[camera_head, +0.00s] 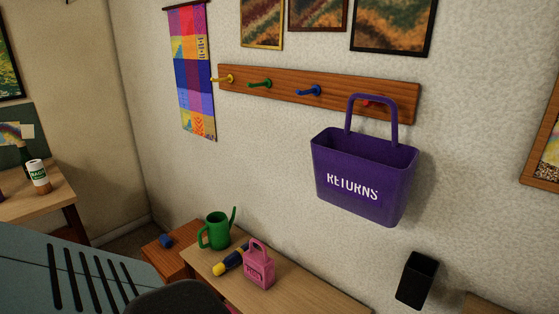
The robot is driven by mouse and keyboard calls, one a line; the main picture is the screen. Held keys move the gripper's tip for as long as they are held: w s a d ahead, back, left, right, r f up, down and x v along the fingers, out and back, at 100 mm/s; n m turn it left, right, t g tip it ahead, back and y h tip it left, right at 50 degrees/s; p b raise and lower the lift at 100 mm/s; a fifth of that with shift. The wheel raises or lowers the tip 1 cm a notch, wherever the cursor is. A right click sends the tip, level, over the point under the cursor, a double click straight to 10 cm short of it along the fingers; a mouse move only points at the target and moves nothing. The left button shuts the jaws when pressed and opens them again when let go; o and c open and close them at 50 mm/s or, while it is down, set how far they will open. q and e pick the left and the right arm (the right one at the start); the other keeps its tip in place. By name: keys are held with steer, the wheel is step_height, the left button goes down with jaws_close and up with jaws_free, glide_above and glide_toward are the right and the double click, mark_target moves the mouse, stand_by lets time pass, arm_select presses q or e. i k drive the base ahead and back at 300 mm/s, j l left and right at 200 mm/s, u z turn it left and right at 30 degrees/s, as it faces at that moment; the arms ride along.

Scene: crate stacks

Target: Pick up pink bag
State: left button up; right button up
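A small pink bag (260,271) with an upright loop handle stands on a low wooden bench or table (310,297) against the wall. Its front has lettering too small to read. A dark and yellow object (231,262), perhaps a flashlight, lies just left of the bag, and a green watering can (215,233) stands behind it to the left. Neither of my grippers shows in this view.
A purple bag (362,190) marked RETURNS hangs from the wooden hook rail (235,80). A dark bin (416,279) is at lower right. A teal slotted surface (60,275) and a dark rounded shape (180,300) fill the lower left.

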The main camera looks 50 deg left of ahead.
mark_target(260, 268)
steer(key=u, duration=1.7)
